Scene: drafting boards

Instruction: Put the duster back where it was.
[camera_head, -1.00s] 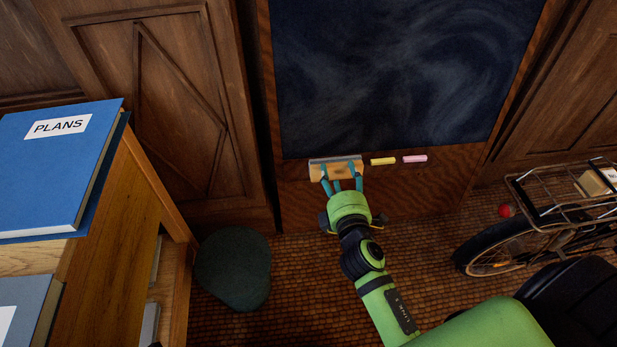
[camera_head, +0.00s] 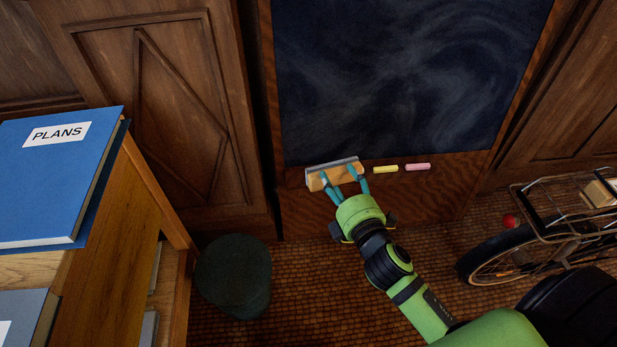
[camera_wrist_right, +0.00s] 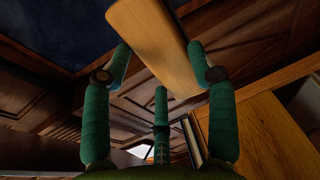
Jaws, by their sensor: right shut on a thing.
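The duster (camera_head: 338,177), a pale wooden block with a grey felt side, is at the lower left edge of the blackboard (camera_head: 400,75). My right gripper (camera_head: 345,183) is shut on it, with teal fingers on the wooden part. The duster is tilted, its right end higher in the head view. In the right wrist view the wooden block (camera_wrist_right: 155,45) lies between the fingers (camera_wrist_right: 165,75). I cannot tell whether it touches the board's ledge. My left gripper is not in view.
A yellow chalk (camera_head: 385,169) and a pink chalk (camera_head: 417,166) lie right of the duster. A bicycle (camera_head: 540,235) stands at the right. A dark green rounded object (camera_head: 233,275) is on the floor. A desk with a blue PLANS book (camera_head: 50,175) is at the left.

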